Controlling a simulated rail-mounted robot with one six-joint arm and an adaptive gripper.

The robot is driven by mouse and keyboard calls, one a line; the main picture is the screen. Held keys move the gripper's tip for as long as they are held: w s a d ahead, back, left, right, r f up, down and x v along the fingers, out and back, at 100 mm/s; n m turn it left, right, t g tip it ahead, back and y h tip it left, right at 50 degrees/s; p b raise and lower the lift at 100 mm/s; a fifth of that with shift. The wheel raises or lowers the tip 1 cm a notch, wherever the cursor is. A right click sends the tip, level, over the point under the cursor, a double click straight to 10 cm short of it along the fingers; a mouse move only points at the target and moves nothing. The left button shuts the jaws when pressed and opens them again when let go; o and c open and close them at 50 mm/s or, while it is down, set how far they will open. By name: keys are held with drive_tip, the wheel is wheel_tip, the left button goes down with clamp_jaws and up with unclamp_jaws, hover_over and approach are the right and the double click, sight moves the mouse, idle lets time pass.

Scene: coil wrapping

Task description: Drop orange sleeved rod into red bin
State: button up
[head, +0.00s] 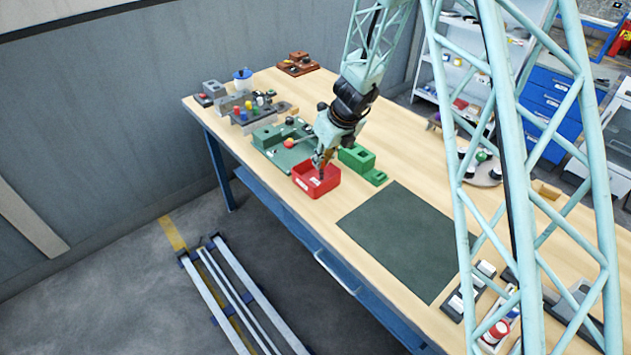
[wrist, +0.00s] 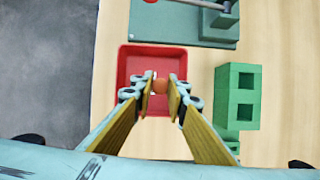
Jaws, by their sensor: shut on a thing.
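The red bin (head: 312,182) stands near the table's front edge. It also shows in the wrist view (wrist: 129,66), directly below my gripper. My gripper (head: 323,166) is over the bin with its fingers pointing down. In the wrist view, my gripper (wrist: 160,87) is shut on the orange sleeved rod (wrist: 160,86), whose small orange end shows between the fingertips. The rod's lower part is hidden, and I cannot tell how far it reaches into the bin.
A green block with square holes (wrist: 238,95) stands just right of the bin. A green fixture (head: 287,148) with a red-knobbed lever lies behind it. A dark green mat (head: 408,236) lies to the right, bare. The table's front edge is close to the bin.

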idle(0.3)
drive_tip(key=o, duration=0.9)
drive_tip(key=shift+f, duration=0.1)
drive_tip(key=shift+o, duration=0.2)
drive_tip(key=shift+r, duration=0.2)
drive_tip(key=v, duration=1.1)
drive_tip(key=shift+r, duration=0.3)
drive_tip(key=shift+s+d, duration=0.1)
idle(0.3)
